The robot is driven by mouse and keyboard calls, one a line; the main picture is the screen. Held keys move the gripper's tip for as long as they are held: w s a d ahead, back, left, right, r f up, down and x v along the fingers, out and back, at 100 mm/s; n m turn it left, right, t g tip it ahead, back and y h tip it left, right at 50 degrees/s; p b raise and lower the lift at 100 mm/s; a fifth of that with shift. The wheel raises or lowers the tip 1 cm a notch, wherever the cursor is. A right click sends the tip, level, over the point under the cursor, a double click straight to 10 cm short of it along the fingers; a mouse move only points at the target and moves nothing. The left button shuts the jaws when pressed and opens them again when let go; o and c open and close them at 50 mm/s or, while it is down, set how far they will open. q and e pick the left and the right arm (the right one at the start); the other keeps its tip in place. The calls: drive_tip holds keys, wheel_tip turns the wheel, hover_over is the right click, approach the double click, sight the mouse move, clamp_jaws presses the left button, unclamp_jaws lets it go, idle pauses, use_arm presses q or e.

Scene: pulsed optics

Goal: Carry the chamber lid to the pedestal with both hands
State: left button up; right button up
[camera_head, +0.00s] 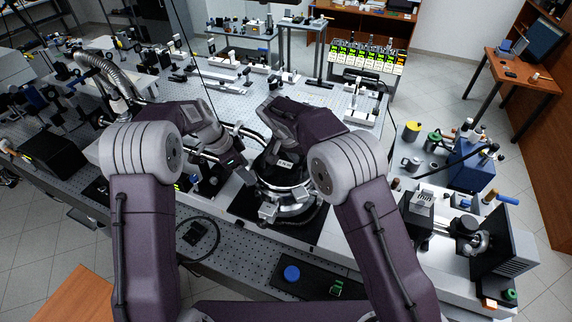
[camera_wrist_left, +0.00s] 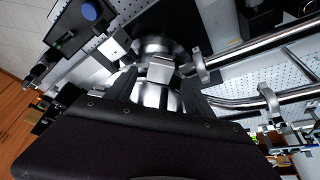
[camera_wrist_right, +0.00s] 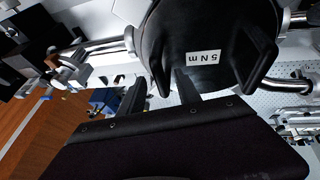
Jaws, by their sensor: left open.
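The chamber lid (camera_head: 272,173) is a black disc with a white "5 N m" label, on top of the round metal chamber (camera_head: 291,209). In the right wrist view the lid (camera_wrist_right: 200,75) shows two black raised handles. My left gripper (camera_head: 240,160) is left of the lid. Its wrist view shows the spread fingers (camera_wrist_left: 162,92) over shiny metal parts with clamps. I cannot pick out the pedestal with certainty.
Metal tubes (camera_wrist_left: 240,48) run beside the chamber. Tools and a blue box (camera_head: 468,165) crowd the right side. The perforated optical table (camera_head: 225,101) has some bare surface behind.

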use_arm(q)
drive_tip(key=shift+s+a+f, duration=0.1)
drive_tip(key=shift+s+f, duration=0.1)
drive_tip(key=shift+f, duration=0.4)
use_arm(e)
drive_tip(key=shift+s+a+f, duration=0.1)
drive_tip(key=shift+f, duration=0.4)
use_arm(q)
drive_tip(key=shift+w+d+f, duration=0.1)
drive_tip(key=shift+w+d, duration=0.05)
drive_tip(key=shift+d, duration=0.15)
use_arm(e)
drive_tip(key=shift+w+d+f, duration=0.2)
drive_tip(key=shift+d, duration=0.05)
use_arm(q)
drive_tip(key=c, duration=0.7)
use_arm(e)
drive_tip(key=c, duration=0.7)
use_arm(q)
clamp_jaws()
use_arm(e)
clamp_jaws()
use_arm(q)
drive_tip(key=shift+w+a, duration=0.15)
drive_tip(key=shift+w, duration=0.05)
use_arm(e)
drive_tip(key=shift+r, duration=0.15)
